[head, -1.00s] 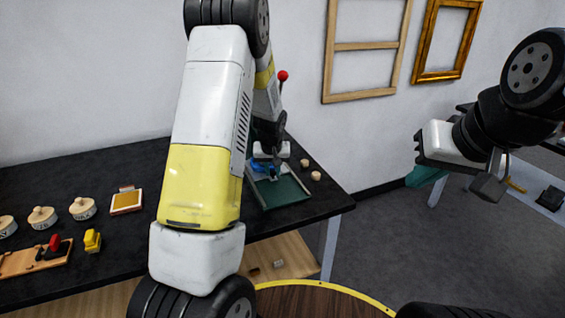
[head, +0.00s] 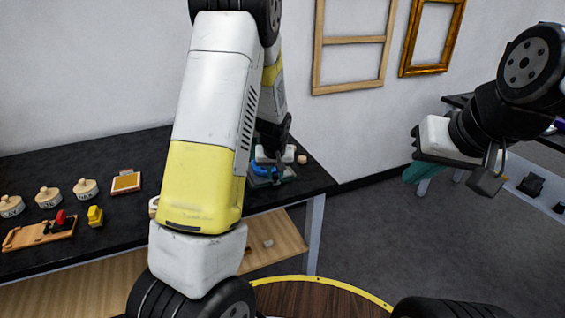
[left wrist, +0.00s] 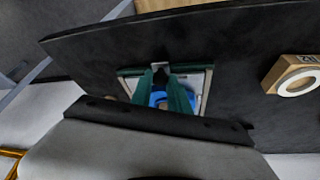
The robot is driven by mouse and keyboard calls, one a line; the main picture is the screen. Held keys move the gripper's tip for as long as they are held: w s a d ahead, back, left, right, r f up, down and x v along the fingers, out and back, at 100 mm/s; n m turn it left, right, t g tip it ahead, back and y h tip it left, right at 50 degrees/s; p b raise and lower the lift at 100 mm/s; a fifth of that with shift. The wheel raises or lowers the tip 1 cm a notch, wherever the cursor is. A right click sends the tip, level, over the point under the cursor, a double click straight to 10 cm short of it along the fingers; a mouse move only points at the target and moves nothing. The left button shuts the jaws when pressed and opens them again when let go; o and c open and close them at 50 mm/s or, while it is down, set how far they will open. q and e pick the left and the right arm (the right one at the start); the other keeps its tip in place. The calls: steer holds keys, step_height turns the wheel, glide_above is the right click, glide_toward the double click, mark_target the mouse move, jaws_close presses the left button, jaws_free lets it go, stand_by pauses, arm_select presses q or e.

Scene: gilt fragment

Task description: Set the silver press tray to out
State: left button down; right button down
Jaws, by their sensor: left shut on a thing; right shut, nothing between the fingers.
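The press stands near the right end of the black table. In the left wrist view, the silver edge of its tray (left wrist: 206,92) frames a dark green bed, with a blue round part (left wrist: 158,98) inside. The blue part also shows in the head view (head: 263,171). My left gripper (left wrist: 161,78) reaches over the tray, its teal fingers closed on a small dark part that looks like the tray's handle. My right gripper (head: 411,173) is shut and empty, in the air at the right, away from the table.
On the table (head: 110,160) at left are several lidded wooden jars (head: 85,188), a yellow pad (head: 126,182), a wooden board (head: 40,232) with a red piece, and a yellow block (head: 95,215). A small wooden knob (head: 302,159) lies right of the press. Empty frames hang behind.

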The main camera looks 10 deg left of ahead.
arm_select(q)
steer(key=shift+s+d, duration=0.2)
steer(key=shift+s, duration=0.05)
steer(key=c, duration=1.5)
jaws_free()
steer(key=shift+s+d, duration=0.1)
steer(key=shift+c, duration=0.2)
steer(key=shift+r, duration=0.1)
steer(key=v, duration=0.7)
steer(key=shift+r, duration=0.3)
steer(key=shift+s, duration=0.15)
